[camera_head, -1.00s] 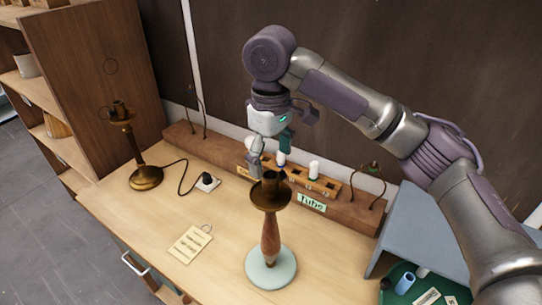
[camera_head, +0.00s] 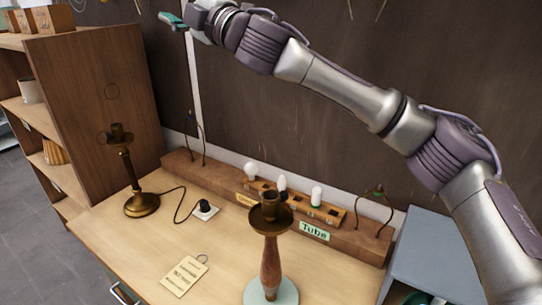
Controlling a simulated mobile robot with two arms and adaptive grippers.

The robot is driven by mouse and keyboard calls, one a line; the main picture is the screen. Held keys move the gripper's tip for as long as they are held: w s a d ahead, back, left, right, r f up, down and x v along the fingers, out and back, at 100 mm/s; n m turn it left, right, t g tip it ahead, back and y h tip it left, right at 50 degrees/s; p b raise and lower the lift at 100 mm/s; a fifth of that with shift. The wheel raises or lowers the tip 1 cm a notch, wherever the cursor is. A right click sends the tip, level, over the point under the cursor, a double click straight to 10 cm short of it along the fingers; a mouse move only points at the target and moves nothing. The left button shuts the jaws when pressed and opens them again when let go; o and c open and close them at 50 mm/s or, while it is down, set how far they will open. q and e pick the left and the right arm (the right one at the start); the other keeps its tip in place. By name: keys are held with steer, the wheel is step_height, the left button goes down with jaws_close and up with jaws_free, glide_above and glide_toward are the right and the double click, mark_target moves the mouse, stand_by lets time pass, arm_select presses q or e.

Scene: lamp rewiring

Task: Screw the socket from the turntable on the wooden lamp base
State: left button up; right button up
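The wooden lamp base (camera_head: 271,262) stands upright on a pale turquoise disc (camera_head: 286,292) at the front of the desk. A brass cup (camera_head: 268,216) tops its stem. A short brass cylinder (camera_head: 271,198) stands in the cup; I cannot tell whether it is a separate socket. My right gripper (camera_head: 172,20) is at the top edge, high above the desk and far up and left of the lamp base. Only a teal finger part shows, so its opening is unclear. A sliver of a green round surface (camera_head: 416,299), perhaps the turntable, shows at the bottom right. My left gripper is out of view.
A brass lamp (camera_head: 142,203) stands at the desk's left, wired to a plug (camera_head: 205,209). A wooden rack (camera_head: 325,212) with several bulbs and a "Tube" label (camera_head: 314,231) runs along the back. A paper tag (camera_head: 184,275) lies in front.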

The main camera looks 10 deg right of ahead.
steer(key=s+a+n+g+y+b, duration=0.2)
steer(key=s+a+n+g+y, duration=0.4)
steer(key=s+n+g, duration=0.8)
steer(key=n+g+h+b, duration=0.2)
steer(key=n+h+b, duration=0.3)
steer(key=n+h, duration=1.4)
glide_above(271, 206)
steer(key=w, duration=0.2)
step_height(271, 206, down, 24)
steer(key=m+h, duration=0.2)
steer(key=f, duration=1.3)
steer(key=shift+d+p, duration=0.2)
steer(key=shift+p, duration=0.2)
